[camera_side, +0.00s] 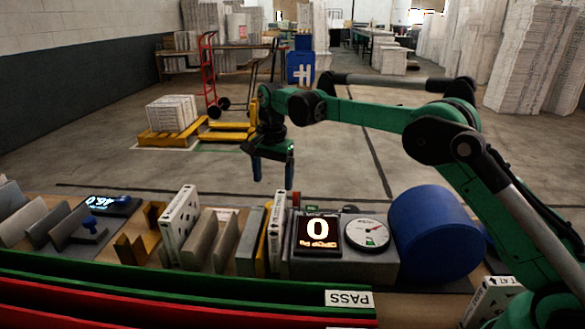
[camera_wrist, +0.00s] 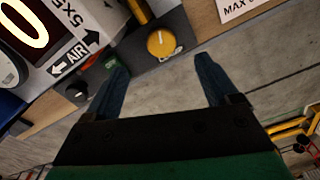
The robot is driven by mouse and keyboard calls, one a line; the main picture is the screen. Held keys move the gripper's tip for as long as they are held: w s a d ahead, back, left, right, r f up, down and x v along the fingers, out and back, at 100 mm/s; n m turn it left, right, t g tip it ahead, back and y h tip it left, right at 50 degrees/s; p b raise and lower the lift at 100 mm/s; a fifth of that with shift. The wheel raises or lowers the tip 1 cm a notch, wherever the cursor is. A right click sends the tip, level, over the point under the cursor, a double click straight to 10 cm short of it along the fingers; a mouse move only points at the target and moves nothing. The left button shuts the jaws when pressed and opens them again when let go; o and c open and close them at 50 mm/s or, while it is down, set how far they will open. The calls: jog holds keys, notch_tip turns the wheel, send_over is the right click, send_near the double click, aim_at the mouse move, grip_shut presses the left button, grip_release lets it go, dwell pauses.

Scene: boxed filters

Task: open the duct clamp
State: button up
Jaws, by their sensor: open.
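My gripper (camera_side: 272,183) hangs above the far edge of the bench in the side view, fingers pointing down. In the wrist view its two blue fingers (camera_wrist: 158,82) are spread apart with nothing between them. A yellow round knob (camera_wrist: 161,43) on a dark block lies just beyond the fingertips in that view. A black knob (camera_wrist: 76,92) sits to the left, close to a small red and green part (camera_wrist: 109,64). I cannot tell which of these parts, if any, is the duct clamp. The knobs do not show clearly in the side view.
A grey housing with a lit display (camera_side: 319,232) and a round dial (camera_side: 367,234) stands on the bench, with a blue drum (camera_side: 434,233) to its right. White filters (camera_side: 180,226) and upright panels stand to the left. Green and red rails (camera_side: 170,292) run along the front.

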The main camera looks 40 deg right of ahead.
jog(key=s+r+n+t, duration=0.3)
jog(key=s+r+n, duration=0.3)
jog(key=s+r, duration=0.25)
jog(key=shift+s+a+f+n+t, duration=0.1)
jog(key=shift+s+f+n+t, duration=0.85)
jog(key=shift+s, duration=1.2)
jog(key=shift+s+a+f+n+t, duration=0.15)
jog(key=shift+s+f+n+t, duration=0.35)
jog(key=shift+s+n, duration=1.25)
jog(key=shift+s+a+f+n+t, duration=0.1)
jog(key=shift+s+f+n+t, duration=0.6)
jog(key=shift+s, duration=1.8)
jog(key=shift+f+g, duration=0.1)
jog(key=shift+g, duration=0.15)
